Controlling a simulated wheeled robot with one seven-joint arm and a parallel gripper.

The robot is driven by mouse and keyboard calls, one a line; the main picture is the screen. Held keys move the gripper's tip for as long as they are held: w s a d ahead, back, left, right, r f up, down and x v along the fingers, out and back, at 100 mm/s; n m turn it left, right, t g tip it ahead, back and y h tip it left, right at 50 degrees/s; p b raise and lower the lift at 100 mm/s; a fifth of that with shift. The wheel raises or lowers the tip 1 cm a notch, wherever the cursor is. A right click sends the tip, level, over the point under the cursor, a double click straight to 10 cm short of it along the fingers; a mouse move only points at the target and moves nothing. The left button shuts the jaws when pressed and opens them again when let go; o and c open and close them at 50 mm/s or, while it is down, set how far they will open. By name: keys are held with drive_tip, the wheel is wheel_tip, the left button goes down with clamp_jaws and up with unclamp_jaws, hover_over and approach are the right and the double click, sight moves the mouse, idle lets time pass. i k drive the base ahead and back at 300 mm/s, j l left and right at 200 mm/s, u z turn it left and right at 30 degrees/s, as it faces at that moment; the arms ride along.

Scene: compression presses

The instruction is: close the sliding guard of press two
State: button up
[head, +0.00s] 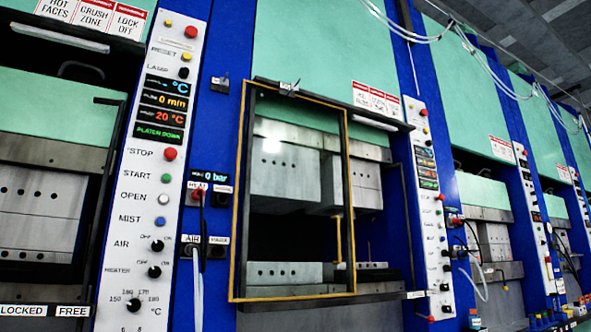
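A sliding guard with a thin yellow frame (238,190) hangs on the press in the middle of the head view. It spans the left and middle of that press's opening. The right part of the opening, beyond the guard's right upright, is uncovered. A yellow upright bar (338,238), perhaps its handle, shows near the lower right of the frame. Through the guard I see the upper platen block (285,170) and the lower platen (285,273), with a dark gap between. No readable number tells which press is two. My gripper is not in view.
A control panel (160,180) with buttons, dials and displays stands left of the guard, and another (428,190) stands right. Cables and a hose (196,270) hang by the blue column left of the guard. More presses stand at the left edge and farther right.

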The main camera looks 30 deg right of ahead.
sight(230, 300)
drive_tip(key=u, duration=0.45)
drive_tip(key=l+u, duration=1.05)
drive_tip(key=l, duration=0.2)
